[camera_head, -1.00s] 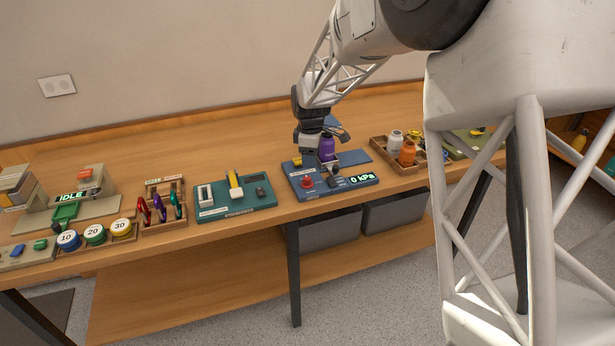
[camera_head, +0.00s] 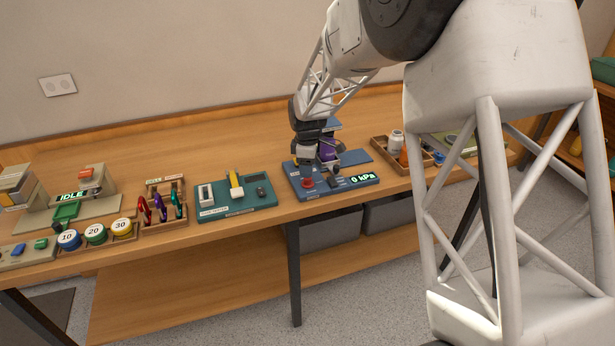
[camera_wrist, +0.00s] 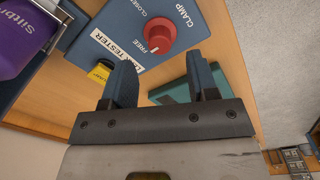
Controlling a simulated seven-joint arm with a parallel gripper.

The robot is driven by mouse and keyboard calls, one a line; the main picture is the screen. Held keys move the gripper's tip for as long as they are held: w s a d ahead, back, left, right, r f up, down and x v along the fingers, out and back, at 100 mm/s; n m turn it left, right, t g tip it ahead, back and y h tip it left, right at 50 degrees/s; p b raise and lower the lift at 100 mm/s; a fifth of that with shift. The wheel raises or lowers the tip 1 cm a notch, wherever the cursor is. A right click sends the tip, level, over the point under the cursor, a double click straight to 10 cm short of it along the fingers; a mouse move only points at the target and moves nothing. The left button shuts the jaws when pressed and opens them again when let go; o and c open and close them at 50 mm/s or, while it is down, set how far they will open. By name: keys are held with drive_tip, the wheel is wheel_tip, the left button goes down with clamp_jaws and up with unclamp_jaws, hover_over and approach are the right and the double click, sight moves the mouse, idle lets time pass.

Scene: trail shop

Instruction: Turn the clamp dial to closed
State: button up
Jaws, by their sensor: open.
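The clamp dial is a round red knob (camera_wrist: 160,37) on the blue leak tester panel (camera_wrist: 205,25). In the wrist view its white mark is at its lower left, nearer the word FREE than CLOSED. The dial also shows small in the head view (camera_head: 308,182), at the front left of the blue tester (camera_head: 337,192). My gripper (camera_wrist: 160,65) is open and empty. In the wrist view its fingers are apart, with the dial just beyond the gap between them, not gripped. In the head view my gripper (camera_head: 318,166) is low over the tester, just behind the dial.
A purple bottle (camera_wrist: 20,38) stands on the tester, close to my gripper. The tester's display (camera_head: 363,178) reads 0 kPa. A teal board (camera_head: 235,207) lies to the left. A wooden tray (camera_head: 379,143) with bottles is to the right. The bench behind is clear.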

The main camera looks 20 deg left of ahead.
sight(308, 181)
drive_tip(key=shift+f, duration=2.2)
drive_tip(key=c, duration=0.9)
drive_tip(key=shift+c, duration=0.2)
